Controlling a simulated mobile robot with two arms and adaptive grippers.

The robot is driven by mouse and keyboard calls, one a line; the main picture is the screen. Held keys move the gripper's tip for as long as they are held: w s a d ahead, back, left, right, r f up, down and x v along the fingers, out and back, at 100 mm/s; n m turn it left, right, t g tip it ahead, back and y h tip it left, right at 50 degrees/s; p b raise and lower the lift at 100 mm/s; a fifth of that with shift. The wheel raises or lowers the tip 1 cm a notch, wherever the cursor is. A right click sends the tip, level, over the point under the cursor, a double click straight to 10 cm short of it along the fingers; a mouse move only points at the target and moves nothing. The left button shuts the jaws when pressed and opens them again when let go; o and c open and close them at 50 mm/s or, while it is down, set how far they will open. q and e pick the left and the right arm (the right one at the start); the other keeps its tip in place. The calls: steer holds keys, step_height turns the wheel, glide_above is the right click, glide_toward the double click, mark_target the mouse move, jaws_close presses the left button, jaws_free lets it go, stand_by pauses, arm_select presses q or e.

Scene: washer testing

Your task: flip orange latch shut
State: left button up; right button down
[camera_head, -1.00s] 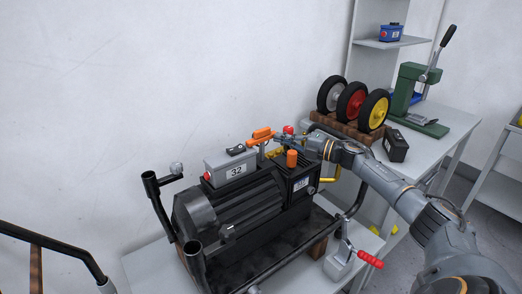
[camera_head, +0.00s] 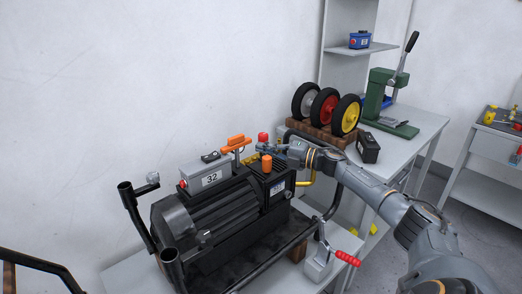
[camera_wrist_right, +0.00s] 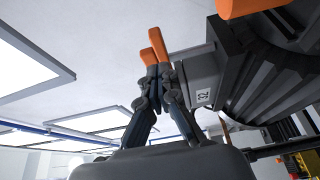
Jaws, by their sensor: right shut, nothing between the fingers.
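The orange latch (camera_head: 236,142) sits at the right end of the grey box marked 32 on top of the black motor unit (camera_head: 215,215). Its bar lies raised above the box's right end. My right gripper (camera_head: 263,148) is shut and empty, just right of the latch, behind the orange cap (camera_head: 266,163). In the wrist view the closed fingertips (camera_wrist_right: 159,72) point up toward the orange latch (camera_wrist_right: 158,45); whether they touch it I cannot tell. My left gripper is out of view.
A red knob (camera_head: 263,137) stands close to my right gripper. Three wheels (camera_head: 324,107) on a wooden block, a black box (camera_head: 368,148) and a green press (camera_head: 390,100) stand on the table behind. A red-handled clamp (camera_head: 345,257) is at the front right.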

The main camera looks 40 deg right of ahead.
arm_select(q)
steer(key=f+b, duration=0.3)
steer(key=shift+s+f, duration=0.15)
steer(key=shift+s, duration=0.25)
arm_select(e)
steer(key=s+d, duration=0.7)
steer(key=shift+s+d, duration=0.1)
